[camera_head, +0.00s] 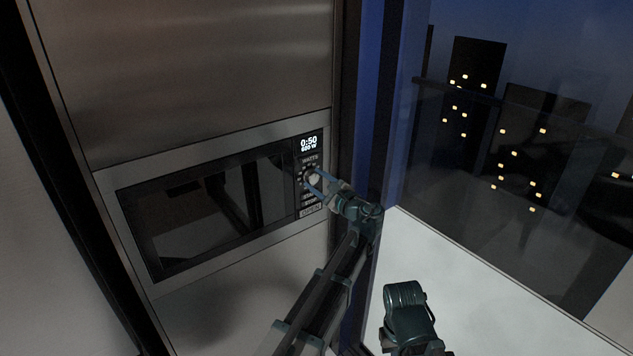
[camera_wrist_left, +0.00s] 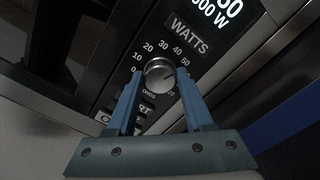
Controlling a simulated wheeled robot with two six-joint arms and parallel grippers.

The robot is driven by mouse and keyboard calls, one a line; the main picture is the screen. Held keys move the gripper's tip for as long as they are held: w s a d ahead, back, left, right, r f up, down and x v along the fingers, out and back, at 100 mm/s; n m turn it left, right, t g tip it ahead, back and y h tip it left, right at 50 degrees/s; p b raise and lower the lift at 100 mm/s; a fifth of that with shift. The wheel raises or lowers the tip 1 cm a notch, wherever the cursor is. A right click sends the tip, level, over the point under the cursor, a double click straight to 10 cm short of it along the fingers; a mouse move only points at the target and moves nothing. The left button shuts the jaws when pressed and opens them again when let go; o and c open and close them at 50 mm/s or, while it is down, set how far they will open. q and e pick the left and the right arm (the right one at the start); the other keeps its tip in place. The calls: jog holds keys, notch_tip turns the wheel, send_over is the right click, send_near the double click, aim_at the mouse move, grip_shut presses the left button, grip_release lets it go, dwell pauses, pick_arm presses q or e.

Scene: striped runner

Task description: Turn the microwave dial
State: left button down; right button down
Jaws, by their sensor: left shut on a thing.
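The microwave (camera_head: 205,205) is built into a steel cabinet front, with a dark glass door and a control strip on its right. The round silver dial (camera_wrist_left: 160,75) sits below the WATTS label, ringed by numbers; in the head view the dial (camera_head: 311,174) is small and partly covered by my gripper. My left gripper (camera_head: 317,182) reaches the strip from the lower right. In the left wrist view, the blue fingers of the left gripper (camera_wrist_left: 160,80) are shut on the dial, one on each side.
A lit display (camera_head: 309,143) above the dial reads 0:50 with a watts line below. Buttons (camera_head: 310,210) lie under the dial, partly hidden by the fingers. A glass window (camera_head: 520,150) with a night skyline stands to the right.

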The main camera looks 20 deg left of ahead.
pick_arm(q)
jog(key=shift+f+m, duration=0.1)
jog(key=shift+m, duration=0.6)
jog(key=shift+s, duration=0.1)
jog(key=shift+c, duration=1.4)
grip_release()
jog(key=shift+d, duration=0.1)
